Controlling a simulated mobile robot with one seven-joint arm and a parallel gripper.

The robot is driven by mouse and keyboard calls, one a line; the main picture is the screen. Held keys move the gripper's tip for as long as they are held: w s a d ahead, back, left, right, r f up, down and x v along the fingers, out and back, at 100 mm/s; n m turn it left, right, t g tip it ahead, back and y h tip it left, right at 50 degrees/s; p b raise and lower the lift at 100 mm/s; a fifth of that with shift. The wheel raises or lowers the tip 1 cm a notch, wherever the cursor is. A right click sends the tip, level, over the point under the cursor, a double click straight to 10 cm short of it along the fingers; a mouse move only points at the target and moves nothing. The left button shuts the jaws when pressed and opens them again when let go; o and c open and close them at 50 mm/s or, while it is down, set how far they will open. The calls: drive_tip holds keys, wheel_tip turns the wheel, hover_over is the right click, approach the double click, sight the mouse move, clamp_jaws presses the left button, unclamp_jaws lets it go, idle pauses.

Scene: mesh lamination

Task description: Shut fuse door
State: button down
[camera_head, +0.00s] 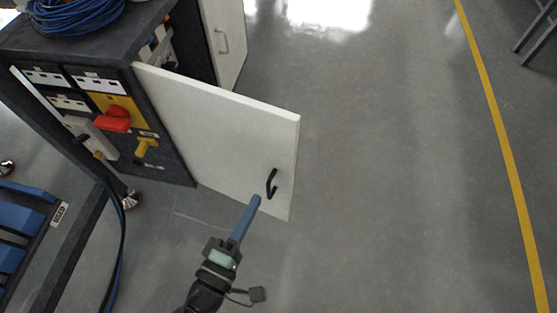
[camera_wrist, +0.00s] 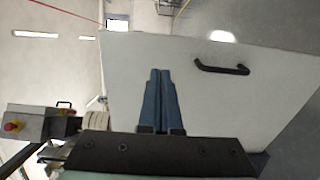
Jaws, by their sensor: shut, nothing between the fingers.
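The fuse door (camera_head: 225,130) is a white panel hinged on the dark cabinet (camera_head: 165,150). It stands swung open, out to the right over the floor. A black handle (camera_head: 271,184) sits near its free edge. My gripper (camera_head: 254,201) has blue fingers that are shut and empty, in front of the panel's lower part and left of the handle. In the wrist view my gripper (camera_wrist: 160,75) points at the white door (camera_wrist: 120,60), with the handle (camera_wrist: 221,67) up and to the right of the fingertips. I cannot tell whether the fingertips touch the panel.
The cabinet front carries a red switch (camera_head: 114,119) and a yellow switch (camera_head: 146,146). Another white door (camera_head: 226,40) stands open behind. Coiled blue cable (camera_head: 75,14) lies on top. Blue bins (camera_head: 22,215) stand at lower left. The floor right of the door is clear.

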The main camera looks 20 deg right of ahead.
sight(281, 154)
drive_tip(key=b+x, duration=0.1)
drive_tip(key=x, duration=0.9)
drive_tip(key=shift+w+d, duration=0.25)
drive_tip(key=shift+d, duration=0.1)
